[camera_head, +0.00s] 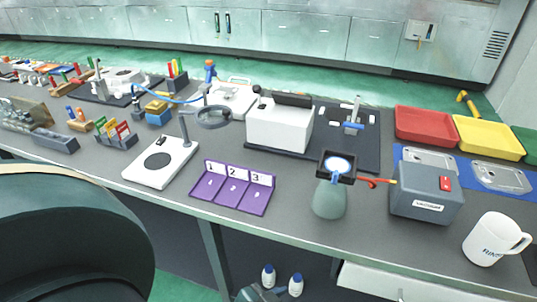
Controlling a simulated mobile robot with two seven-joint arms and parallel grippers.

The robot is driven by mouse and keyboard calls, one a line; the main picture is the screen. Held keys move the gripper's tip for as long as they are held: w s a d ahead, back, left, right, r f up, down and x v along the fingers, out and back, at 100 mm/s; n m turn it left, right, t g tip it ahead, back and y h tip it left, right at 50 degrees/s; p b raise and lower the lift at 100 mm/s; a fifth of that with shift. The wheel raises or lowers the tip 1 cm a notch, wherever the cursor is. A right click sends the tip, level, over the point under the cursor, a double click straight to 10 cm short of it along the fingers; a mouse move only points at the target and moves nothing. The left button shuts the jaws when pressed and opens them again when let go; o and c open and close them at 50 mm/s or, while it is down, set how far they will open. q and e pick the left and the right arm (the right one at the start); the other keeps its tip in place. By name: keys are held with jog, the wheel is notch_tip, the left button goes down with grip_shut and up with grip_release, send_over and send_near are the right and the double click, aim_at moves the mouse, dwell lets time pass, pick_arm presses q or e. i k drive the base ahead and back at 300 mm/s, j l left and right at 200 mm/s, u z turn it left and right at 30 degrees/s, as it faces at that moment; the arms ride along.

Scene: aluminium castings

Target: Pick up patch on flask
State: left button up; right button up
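The flask (329,200) is a grey-green cone standing upright near the front edge of the table, right of centre. The patch (339,163) is a pale round disc on top of it, ringed by a dark square frame. A blue piece sits at the flask's neck, and an orange-red tube runs right from there to a grey vacuum box (428,193). My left gripper (282,280) is low at the bottom of the view, below the table's front edge. Its two white and blue fingertips are apart with nothing between them. My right gripper is not in view.
A purple holder (206,191) with slots numbered 1, 2 and 3 lies left of the flask. A white mug (487,240) stands right of the box. A white plate device (175,168), a white box (279,130) and red and yellow trays (421,108) are also nearby.

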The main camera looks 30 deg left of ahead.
aim_at(337, 166)
jog(key=l+u, duration=0.15)
jog(key=u, duration=0.25)
jog(key=l+u, duration=0.15)
jog(key=u, duration=0.3)
jog(key=l+u, duration=0.15)
jog(key=u, duration=0.25)
jog(key=l, duration=0.3)
jog(key=i+l, duration=0.15)
jog(key=l, duration=0.15)
